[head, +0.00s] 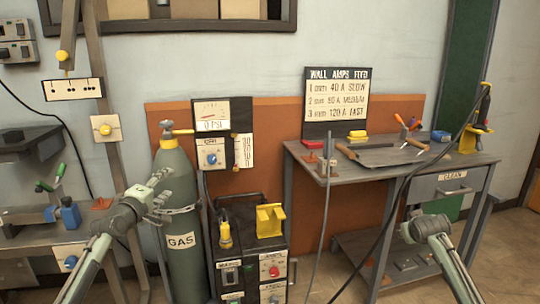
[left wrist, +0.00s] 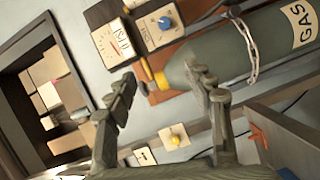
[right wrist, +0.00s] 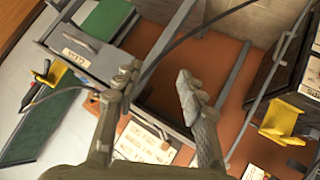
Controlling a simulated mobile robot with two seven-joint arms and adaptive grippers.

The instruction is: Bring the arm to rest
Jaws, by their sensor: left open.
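My left gripper (head: 166,194) is in front of the green gas cylinder (head: 180,270) in the head view. Its fingers are spread with nothing between them in the left wrist view (left wrist: 160,82). The cylinder also shows there, behind one finger; I cannot tell the exact gap. My right arm (head: 430,230) comes in at the lower right of the head view, in front of the workbench, and its fingertips are hard to make out there. In the right wrist view my right gripper (right wrist: 157,85) has its fingers apart and empty.
The cylinder stands chained beside a welding machine (head: 252,245) with a yellow holder (head: 270,220). A workbench (head: 385,160) with tools is at the right, a black cable (head: 400,190) hanging before it. A side bench (head: 25,220) with blue clamps is at the left.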

